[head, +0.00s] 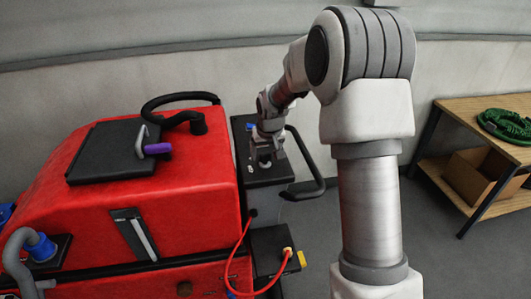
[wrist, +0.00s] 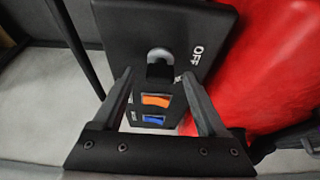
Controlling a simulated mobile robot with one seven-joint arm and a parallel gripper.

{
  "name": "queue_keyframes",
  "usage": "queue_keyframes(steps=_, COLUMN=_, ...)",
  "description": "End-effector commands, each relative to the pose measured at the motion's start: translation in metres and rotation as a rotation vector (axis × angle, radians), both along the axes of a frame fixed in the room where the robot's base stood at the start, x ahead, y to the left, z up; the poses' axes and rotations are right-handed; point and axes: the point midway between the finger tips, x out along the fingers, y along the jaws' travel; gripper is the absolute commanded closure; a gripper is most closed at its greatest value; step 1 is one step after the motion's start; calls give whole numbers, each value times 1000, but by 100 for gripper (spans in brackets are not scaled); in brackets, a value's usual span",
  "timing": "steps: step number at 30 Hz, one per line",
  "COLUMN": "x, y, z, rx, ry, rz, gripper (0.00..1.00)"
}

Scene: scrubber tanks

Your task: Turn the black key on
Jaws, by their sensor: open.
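The black key (wrist: 160,72) sits in a round grey lock on the black control panel (wrist: 125,25), with the word OFF printed beside it. In the wrist view my gripper (wrist: 158,76) is open, with one finger on each side of the key and a gap to both. No contact shows. In the head view my gripper (head: 265,160) is over the black panel (head: 262,178) at the end of the red scrubber machine (head: 190,215). The key cannot be made out there.
An orange switch (wrist: 155,99) and a blue switch (wrist: 153,119) lie just below the key. A black handlebar (head: 313,188) rises beside the panel. A red cable (head: 233,260) hangs in front. A wooden table (head: 470,108) with a green hose stands right.

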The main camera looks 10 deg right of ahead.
Motion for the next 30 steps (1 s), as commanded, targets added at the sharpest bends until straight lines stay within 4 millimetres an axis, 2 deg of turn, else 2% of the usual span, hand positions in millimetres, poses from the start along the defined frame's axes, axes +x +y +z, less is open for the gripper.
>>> queue_keyframes(steps=2, x=0, y=0, z=0, rx=0, ry=0, rz=0, gripper=27)
queue_keyframes(steps=14, x=0, y=0, z=0, rx=0, ry=0, rz=0, gripper=99)
queue_keyframes(steps=23, x=0, y=0, z=0, rx=-1, ry=0, rz=-18, gripper=100)
queue_keyframes(steps=30, x=0, y=2, z=-2, rx=-1, ry=-2, rz=-122, gripper=100)
